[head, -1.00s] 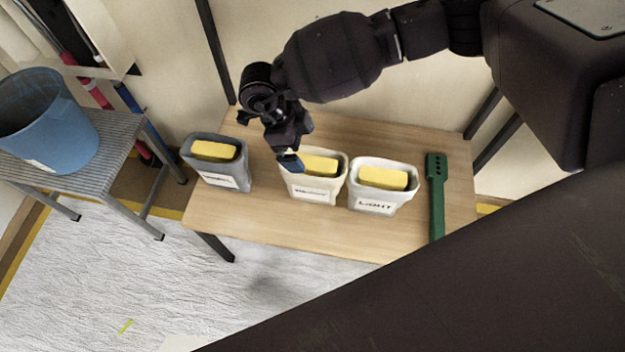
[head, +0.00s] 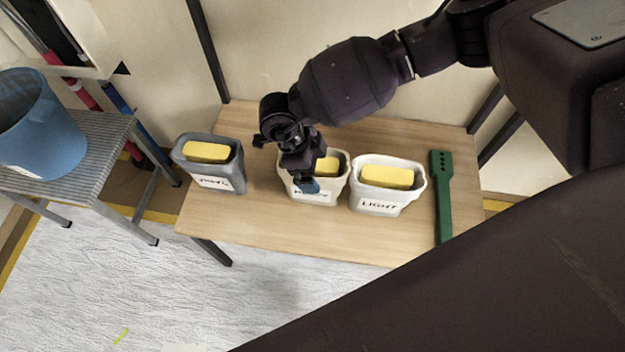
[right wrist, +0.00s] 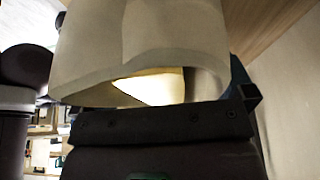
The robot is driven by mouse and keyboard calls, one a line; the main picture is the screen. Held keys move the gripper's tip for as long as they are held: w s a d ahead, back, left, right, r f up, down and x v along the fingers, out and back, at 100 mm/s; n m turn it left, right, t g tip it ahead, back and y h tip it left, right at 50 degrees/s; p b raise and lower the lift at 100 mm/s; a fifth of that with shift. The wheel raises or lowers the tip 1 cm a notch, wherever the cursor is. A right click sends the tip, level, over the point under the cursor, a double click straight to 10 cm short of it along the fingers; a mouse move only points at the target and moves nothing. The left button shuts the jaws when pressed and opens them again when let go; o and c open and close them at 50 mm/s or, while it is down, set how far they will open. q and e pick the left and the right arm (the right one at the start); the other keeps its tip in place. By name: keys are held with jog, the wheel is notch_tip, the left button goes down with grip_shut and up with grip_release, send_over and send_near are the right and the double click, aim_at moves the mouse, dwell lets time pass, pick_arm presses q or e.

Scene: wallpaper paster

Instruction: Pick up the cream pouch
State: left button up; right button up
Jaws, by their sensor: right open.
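The cream pouch (head: 327,194) stands upright in the middle of the wooden table, with a yellow sponge (head: 326,166) inside. My right gripper (head: 306,184) is open over its left part and hides some of its rim and label. A blue fingertip overlaps the pouch's front; I cannot tell whether it touches. In the right wrist view the pouch (right wrist: 140,42) fills the upper middle, very near the gripper, its open mouth showing the sponge (right wrist: 150,88). My left gripper is not in view.
A white pouch labelled LIGHT (head: 380,206) stands close on the right and a grey pouch (head: 228,172) on the left, both with yellow sponges. A green tool (head: 443,205) lies at the table's (head: 270,228) right. A blue bucket (head: 45,140) stands on a grey stool (head: 95,170).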

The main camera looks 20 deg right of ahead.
jog(key=shift+f, duration=0.2)
dwell(0.6)
jog(key=shift+c, duration=0.5)
grip_shut()
